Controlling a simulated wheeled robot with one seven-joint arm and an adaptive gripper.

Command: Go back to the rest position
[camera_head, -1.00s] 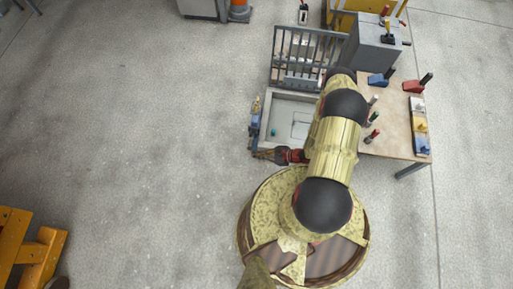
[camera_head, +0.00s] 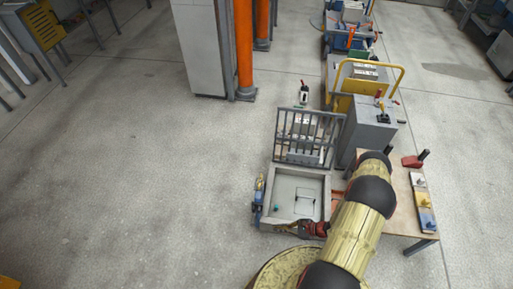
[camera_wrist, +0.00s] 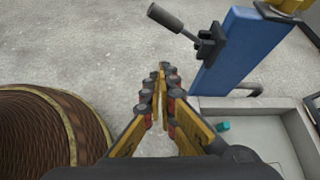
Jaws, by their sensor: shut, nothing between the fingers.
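My gripper (camera_wrist: 160,80) shows in the wrist view with its yellow and dark fingers together and nothing between them. In the head view my gripper (camera_head: 273,226) is small, at the front edge of the grey panel mould (camera_head: 290,180). My arm reaches over from the lower right. The mould's light tray also shows at the lower right of the wrist view (camera_wrist: 250,104), with a small teal piece (camera_wrist: 222,127) in it. A blue post with a dark-handled clamp (camera_wrist: 235,45) stands at the mould's side, beyond and right of my fingertips.
A barred rack (camera_head: 310,137) stands behind the mould. A wooden table (camera_head: 400,218) with a red-based tool (camera_head: 412,162) and a row of coloured samples (camera_head: 422,200) is at the right. A grey cabinet (camera_head: 370,130) stands behind it.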

